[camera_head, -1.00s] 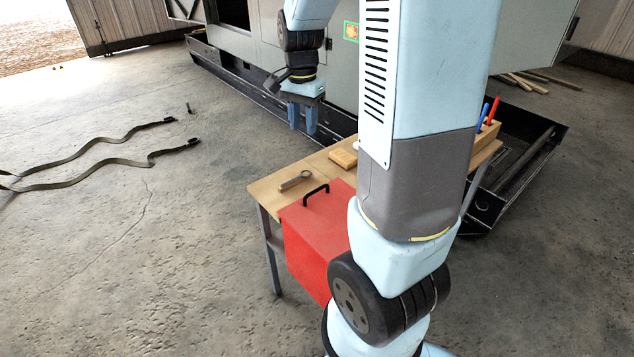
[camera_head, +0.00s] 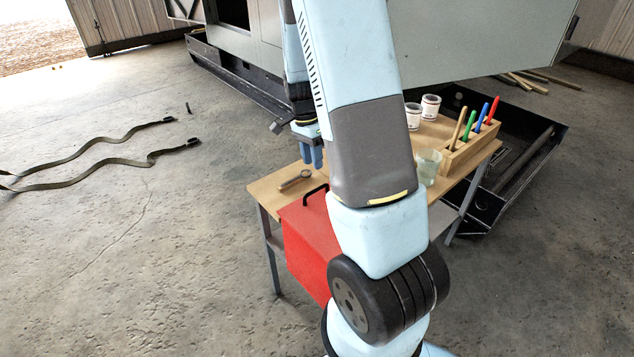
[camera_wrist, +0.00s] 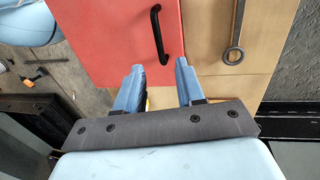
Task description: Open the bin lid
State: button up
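The red bin (camera_head: 307,247) stands at the near side of the workbench, partly hidden by my arm in the head view. Its lid (camera_wrist: 110,40) is shut, with a black bar handle (camera_wrist: 158,35) on top; the handle also shows in the head view (camera_head: 315,192). My gripper (camera_head: 313,158) points down above the bench, beyond the handle. In the wrist view my gripper (camera_wrist: 158,75) is open, its two blue fingers apart with nothing between them. The handle lies just ahead of the fingertips, not between them.
A wrench (camera_head: 295,180) lies on the wooden bench top (camera_head: 265,192) beside the bin. White cups (camera_head: 430,107), a glass (camera_head: 428,165) and a wooden pen holder (camera_head: 470,150) stand farther right. Straps (camera_head: 90,160) lie on the floor at left.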

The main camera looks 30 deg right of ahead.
send_over(316, 196)
notch_tip(316, 196, down, 8)
jog(key=shift+f, duration=0.15)
jog(key=c, duration=0.7)
grip_shut()
